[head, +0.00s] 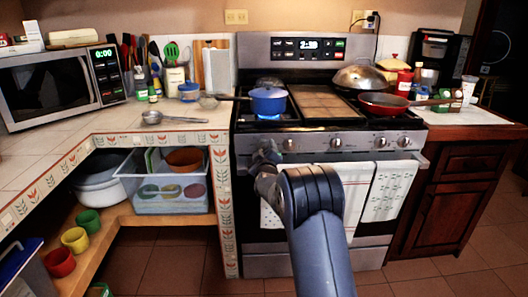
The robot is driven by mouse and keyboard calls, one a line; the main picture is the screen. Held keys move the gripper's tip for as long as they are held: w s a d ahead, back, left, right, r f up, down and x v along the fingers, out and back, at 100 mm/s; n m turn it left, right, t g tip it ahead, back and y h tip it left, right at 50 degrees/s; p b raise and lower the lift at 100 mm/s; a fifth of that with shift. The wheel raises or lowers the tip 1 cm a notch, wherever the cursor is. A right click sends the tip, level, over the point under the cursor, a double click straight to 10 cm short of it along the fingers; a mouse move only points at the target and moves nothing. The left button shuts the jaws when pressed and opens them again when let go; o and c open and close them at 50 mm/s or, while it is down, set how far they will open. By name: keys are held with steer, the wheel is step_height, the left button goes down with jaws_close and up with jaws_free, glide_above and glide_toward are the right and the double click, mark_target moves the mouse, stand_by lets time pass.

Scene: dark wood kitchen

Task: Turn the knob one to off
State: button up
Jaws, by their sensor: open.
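The stove (312,143) stands ahead, with a row of knobs along its front panel. One knob (288,144) shows just right of my gripper, and others (336,142) sit farther right. My gripper (266,150) is at the left end of the panel, open, and covers that part, so any knob behind it is mostly hidden. I cannot tell whether it touches a knob. A blue flame (268,117) burns at the front left burner under a blue pot (268,100). No knob labels are readable.
Towels (390,190) hang from the oven handle below the knobs. A red pan (383,103) and a domed lid (360,78) are on the right burners. A tiled counter (120,122) with a ladle adjoins on the left. The floor before the oven is clear.

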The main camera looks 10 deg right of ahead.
steer(key=shift+w, duration=0.45)
steer(key=shift+c, duration=0.2)
steer(key=c, duration=0.9)
